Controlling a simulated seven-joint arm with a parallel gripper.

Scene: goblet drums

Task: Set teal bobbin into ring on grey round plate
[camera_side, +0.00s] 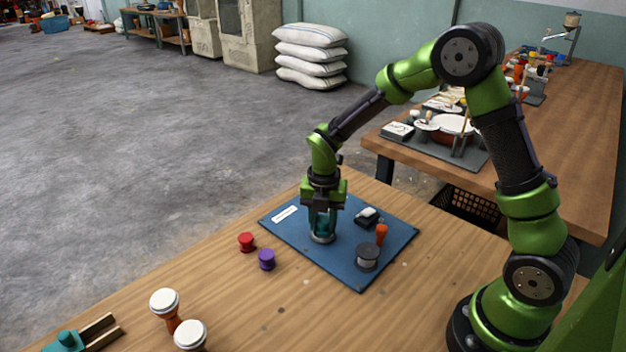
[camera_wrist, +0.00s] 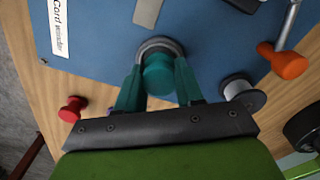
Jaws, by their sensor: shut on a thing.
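The teal bobbin (camera_wrist: 158,80) is between the fingers of my gripper (camera_side: 322,224), which is shut on it. In the side view the fingers point down and largely hide the bobbin. The grey round plate (camera_side: 322,239) is directly under the gripper on the blue board. In the wrist view the plate's grey rim (camera_wrist: 160,42) curves around the far side of the bobbin. The bobbin is lined up over or within the ring; I cannot tell whether it is seated, because the fingers and bobbin hide the ring's inside.
The blue board (camera_side: 283,233) also carries a grey-and-white spool (camera_side: 367,257), an orange handle (camera_side: 381,234) and a black block (camera_side: 368,217). A red bobbin (camera_side: 246,242) and a purple bobbin (camera_side: 266,259) stand left of the board. Small goblet drums (camera_side: 165,302) stand front left.

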